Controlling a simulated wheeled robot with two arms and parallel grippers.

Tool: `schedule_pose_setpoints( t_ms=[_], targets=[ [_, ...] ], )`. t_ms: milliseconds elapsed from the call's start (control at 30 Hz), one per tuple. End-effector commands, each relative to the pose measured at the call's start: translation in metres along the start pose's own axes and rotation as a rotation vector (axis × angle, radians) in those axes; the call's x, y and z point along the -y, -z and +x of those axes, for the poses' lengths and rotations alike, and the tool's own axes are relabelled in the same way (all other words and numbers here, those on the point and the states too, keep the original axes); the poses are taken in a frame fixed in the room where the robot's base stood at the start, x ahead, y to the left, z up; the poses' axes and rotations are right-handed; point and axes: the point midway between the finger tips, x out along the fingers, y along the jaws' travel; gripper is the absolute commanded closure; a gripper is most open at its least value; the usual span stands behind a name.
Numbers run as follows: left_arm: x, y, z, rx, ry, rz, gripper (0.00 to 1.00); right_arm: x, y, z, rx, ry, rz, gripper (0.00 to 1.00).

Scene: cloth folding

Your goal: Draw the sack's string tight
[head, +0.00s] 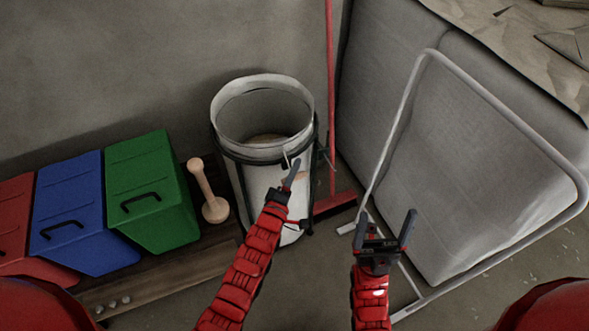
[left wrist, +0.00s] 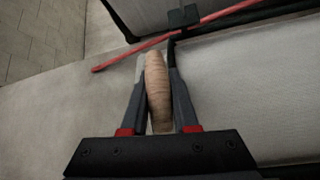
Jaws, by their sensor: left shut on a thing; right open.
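The white sack (head: 256,190) stands upright in a dark-banded holder, its round mouth wide open. Something tan shows down inside it. My left gripper (head: 292,174) is at the sack's front right side, below the rim. In the left wrist view its fingers (left wrist: 157,85) are shut on a tan, rounded, elongated piece (left wrist: 157,100), which looks like a toggle on the string. The string's path around the sack is hard to make out. My right gripper (head: 384,230) is open and empty, to the right of the sack and apart from it.
Red, blue (head: 75,225) and green (head: 150,190) lidded bins stand on a wooden board at left, with a wooden peg-like piece (head: 208,190) beside them. A red pole (head: 331,100) stands behind the sack. A white tube frame (head: 480,95) leans before a grey padded block (head: 470,190) at right.

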Motion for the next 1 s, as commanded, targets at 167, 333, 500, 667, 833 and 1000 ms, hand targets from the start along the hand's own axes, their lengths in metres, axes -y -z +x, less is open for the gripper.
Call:
schedule_pose_setpoints(
  t_ms=[167, 333, 500, 667, 833, 1000],
  targets=[
    [0.000, 0.000, 0.000, 0.000, 0.001, 0.001, 1.00, 0.000, 0.000, 0.000, 0.000, 0.000, 0.000, 0.11],
    [0.000, 0.000, 0.000, 0.000, 0.001, 0.001, 1.00, 0.000, 0.000, 0.000, 0.000, 0.000, 0.000, 0.11],
    [0.001, 0.000, 0.000, 0.000, 0.001, 0.001, 1.00, 0.000, 0.000, 0.000, 0.000, 0.000, 0.000, 0.11],
    [0.001, 0.000, 0.000, 0.000, 0.001, 0.001, 1.00, 0.000, 0.000, 0.000, 0.000, 0.000, 0.000, 0.11],
    [0.000, -0.007, -0.006, 0.003, 0.001, -0.001, 1.00, 0.000, 0.000, -0.001, 0.000, 0.000, 0.000, 0.11],
    [-0.006, -0.038, -0.037, 0.006, 0.004, -0.006, 1.00, 0.000, -0.001, -0.006, 0.000, 0.000, 0.000, 0.11]
  ],
)
